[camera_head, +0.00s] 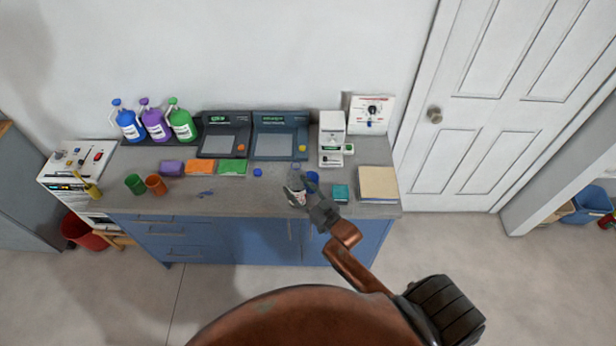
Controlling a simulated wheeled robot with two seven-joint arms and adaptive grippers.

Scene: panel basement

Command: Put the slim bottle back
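A slim bottle (296,172), clear with a pale label, is upright near the front edge of the grey counter (226,203). My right gripper (296,188) reaches in from the lower right, with its fingers around the bottle. At this size I cannot tell whether the fingers press on the bottle or stand slightly open, or whether the bottle rests on the counter. The fingers hide part of the bottle. My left gripper is not in view.
A blue cup (312,178) stands close right of the bottle, with a teal box (341,191) beyond. Jugs (154,122) and two dark consoles (280,137) line the back. Orange (156,185) and green (135,184) cups stand left.

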